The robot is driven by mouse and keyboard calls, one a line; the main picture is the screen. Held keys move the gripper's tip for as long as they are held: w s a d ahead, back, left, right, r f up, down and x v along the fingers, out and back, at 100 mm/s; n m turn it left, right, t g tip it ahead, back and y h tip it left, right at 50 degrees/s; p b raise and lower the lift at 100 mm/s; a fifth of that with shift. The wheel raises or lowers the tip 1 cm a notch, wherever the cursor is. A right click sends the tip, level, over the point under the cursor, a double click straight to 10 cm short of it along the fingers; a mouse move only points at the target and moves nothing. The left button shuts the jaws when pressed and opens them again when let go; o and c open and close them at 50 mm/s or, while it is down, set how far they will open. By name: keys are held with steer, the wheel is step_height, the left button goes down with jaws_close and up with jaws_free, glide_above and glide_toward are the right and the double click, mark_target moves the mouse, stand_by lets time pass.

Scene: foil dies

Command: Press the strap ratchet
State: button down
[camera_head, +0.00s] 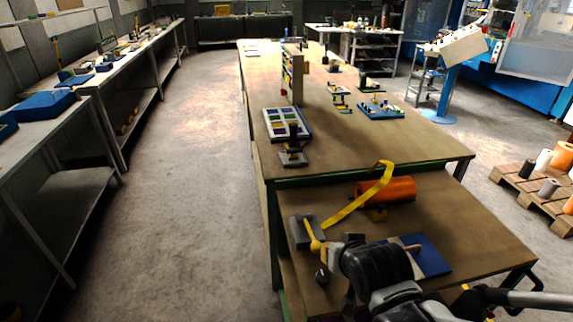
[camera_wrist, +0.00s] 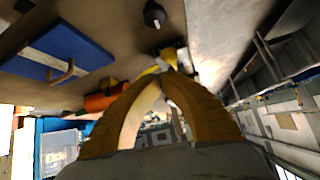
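A grey block with a yellow lever (camera_head: 314,241), which looks like the strap ratchet, sits at the left edge of the low table (camera_head: 478,240). A yellow strap (camera_head: 350,207) runs from beside it up over an orange cylinder (camera_head: 400,190). In the wrist view my gripper (camera_wrist: 167,74) has two yellow fingers that converge at their tips. A yellow part (camera_wrist: 168,56) shows just past the tips, very close to them; I cannot tell whether they touch.
A black round knob (camera_head: 322,276) stands in front of the grey block. A blue board (camera_head: 432,258) with a tan handle lies to the right, partly behind my arm. A higher long bench (camera_head: 375,150) with a compartment tray (camera_head: 278,122) and fixtures stands behind. Open floor lies left.

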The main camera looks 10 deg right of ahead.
steer(key=s+a+r+n+g, duration=0.1)
steer(key=s+r+n+g, duration=0.1)
steer(key=s+r, duration=0.5)
steer(key=shift+s+r+y, duration=0.15)
steer(key=shift+s+y, duration=0.25)
